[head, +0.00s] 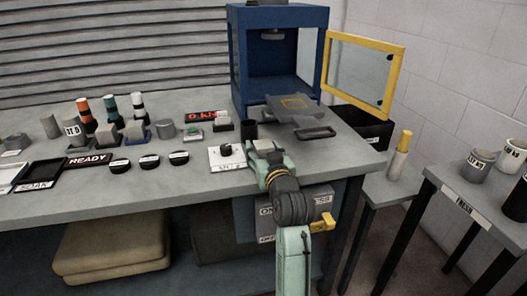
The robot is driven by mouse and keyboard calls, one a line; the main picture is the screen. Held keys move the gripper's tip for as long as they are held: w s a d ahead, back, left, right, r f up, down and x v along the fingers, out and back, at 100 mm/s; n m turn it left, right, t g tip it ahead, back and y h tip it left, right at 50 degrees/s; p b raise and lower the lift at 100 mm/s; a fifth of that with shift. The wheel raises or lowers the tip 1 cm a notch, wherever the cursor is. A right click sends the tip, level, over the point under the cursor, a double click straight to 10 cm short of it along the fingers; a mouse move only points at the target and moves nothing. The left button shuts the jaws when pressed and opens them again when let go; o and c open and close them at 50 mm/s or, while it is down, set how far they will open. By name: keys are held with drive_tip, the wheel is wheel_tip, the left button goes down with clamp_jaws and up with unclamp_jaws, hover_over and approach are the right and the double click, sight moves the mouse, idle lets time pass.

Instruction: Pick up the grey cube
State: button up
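Several small grey blocks are on the grey workbench (215,183) in the head view. One grey block (112,143) sits in a dark tray left of centre, and a second grey block (134,130) is just right of it. Another light grey block (223,124) sits near the red display. I cannot tell which one is the grey cube. My gripper (251,133) is over the right part of the bench, in front of the blue frame, apart from the left blocks. Its fingers are small and dark, and their opening cannot be made out.
A blue press frame (238,60) with an open yellow-edged door (366,70) stands at the back right. A white control box (227,158) is left of my arm. The front strip is clear.

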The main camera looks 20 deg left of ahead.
drive_tip(key=c, duration=1.1)
drive_tip(key=shift+r, duration=0.15)
